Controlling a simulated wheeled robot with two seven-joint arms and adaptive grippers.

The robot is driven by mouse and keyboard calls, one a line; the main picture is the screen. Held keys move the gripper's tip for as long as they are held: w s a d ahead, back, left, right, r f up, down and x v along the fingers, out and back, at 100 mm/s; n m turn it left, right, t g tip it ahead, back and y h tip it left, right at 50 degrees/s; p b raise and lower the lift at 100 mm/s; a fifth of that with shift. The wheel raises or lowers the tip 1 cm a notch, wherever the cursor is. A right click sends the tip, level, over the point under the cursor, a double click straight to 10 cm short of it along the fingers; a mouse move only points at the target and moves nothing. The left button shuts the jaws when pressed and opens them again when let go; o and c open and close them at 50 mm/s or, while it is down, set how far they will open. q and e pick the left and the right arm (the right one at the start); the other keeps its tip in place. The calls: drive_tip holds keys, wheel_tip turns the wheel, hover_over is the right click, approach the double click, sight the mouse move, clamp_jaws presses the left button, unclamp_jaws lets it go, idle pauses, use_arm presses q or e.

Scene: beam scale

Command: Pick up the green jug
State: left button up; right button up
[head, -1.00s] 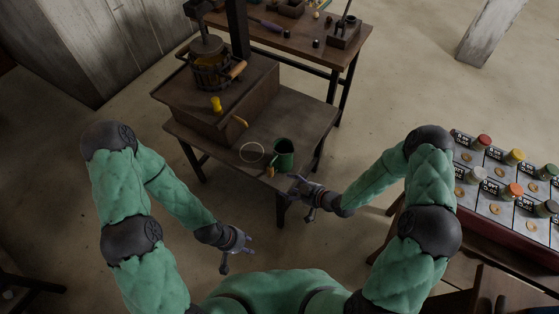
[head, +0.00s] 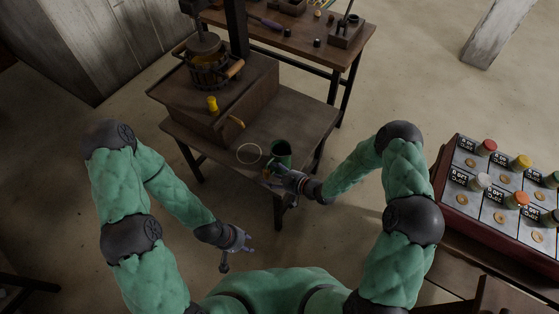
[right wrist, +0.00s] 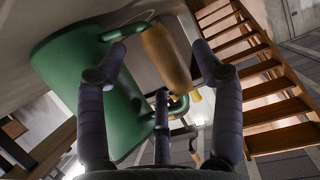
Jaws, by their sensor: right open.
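The green jug (head: 281,150) stands on the lower wooden table near its front edge. In the right wrist view the jug (right wrist: 90,85) fills the left side, and its handle has a brown wooden grip (right wrist: 166,58) on green stubs. My right gripper (head: 269,174) is open at the near side of the jug, partly covering its handle in the head view. In the right wrist view the spread fingers of this gripper (right wrist: 160,72) lie on either side of the wooden grip. My left gripper (head: 238,257) is open and empty, in front of the table and below the jug.
A rack of jars (head: 500,190) is at the right. The floor between is clear.

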drive_tip(key=x, duration=0.3)
drive_tip(key=shift+s+f+b, duration=0.1)
drive_tip(key=shift+f+b, duration=0.05)
drive_tip(key=shift+b, duration=0.2)
drive_tip(key=shift+d, duration=0.1)
clamp_jaws()
drive_tip(key=shift+r, duration=0.2)
